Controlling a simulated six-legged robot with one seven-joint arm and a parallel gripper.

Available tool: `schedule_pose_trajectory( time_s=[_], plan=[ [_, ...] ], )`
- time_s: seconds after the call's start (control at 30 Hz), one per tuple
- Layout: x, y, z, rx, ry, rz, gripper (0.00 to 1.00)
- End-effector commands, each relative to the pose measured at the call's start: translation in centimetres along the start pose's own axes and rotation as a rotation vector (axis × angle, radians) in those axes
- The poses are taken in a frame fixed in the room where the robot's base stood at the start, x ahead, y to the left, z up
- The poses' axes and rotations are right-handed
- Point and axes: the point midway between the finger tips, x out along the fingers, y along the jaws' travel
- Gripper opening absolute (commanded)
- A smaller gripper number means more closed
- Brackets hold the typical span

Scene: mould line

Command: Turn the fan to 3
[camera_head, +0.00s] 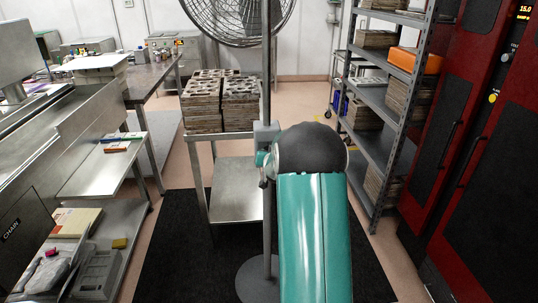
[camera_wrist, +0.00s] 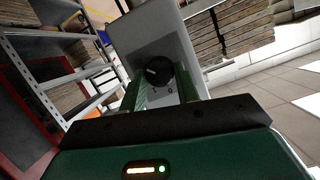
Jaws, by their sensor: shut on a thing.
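The fan (camera_head: 238,15) stands on a tall grey pole, its round wire cage cut off at the top of the head view. Its grey control box (camera_head: 266,135) sits on the pole, and the same box (camera_wrist: 150,40) fills the middle of the wrist view, tilted. A black round knob (camera_wrist: 158,72) with a white mark is on its face; the mark lies towards the left. The numerals 1 and 0 show below the knob; the other numerals cannot be made out. My gripper (camera_wrist: 161,84) is shut on the knob, one green finger on each side.
Stacked moulds (camera_head: 222,103) stand on a steel table (camera_head: 233,190) left of the pole. A grey shelf rack (camera_head: 395,105) and red cabinets (camera_head: 480,130) stand at the right. Steel benches (camera_head: 105,170) line the left. A dark mat (camera_head: 180,245) lies around the fan's base.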

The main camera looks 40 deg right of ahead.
Motion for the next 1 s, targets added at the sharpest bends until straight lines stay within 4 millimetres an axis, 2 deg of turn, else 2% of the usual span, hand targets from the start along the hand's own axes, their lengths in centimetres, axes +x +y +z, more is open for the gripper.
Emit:
schedule_pose_trajectory(
  time_s=[0.27, 0.3, 0.4, 0.77, 0.87, 1.0],
  plan=[
    [0.0, -0.1, -0.2, 0.002, 0.005, -0.001, 0.09],
    [0.0, -0.1, -0.2, 0.002, 0.004, -0.001, 0.37],
    [0.0, -0.1, -0.1, 0.001, 0.003, -0.001, 0.53],
    [-0.5, 0.0, -0.1, 0.000, 0.002, 0.000, 0.53],
    [-1.5, 0.0, -0.1, 0.000, 0.001, 0.000, 0.53],
    [-4.1, 0.0, -0.1, 0.000, 0.002, 0.000, 0.53]
  ],
)
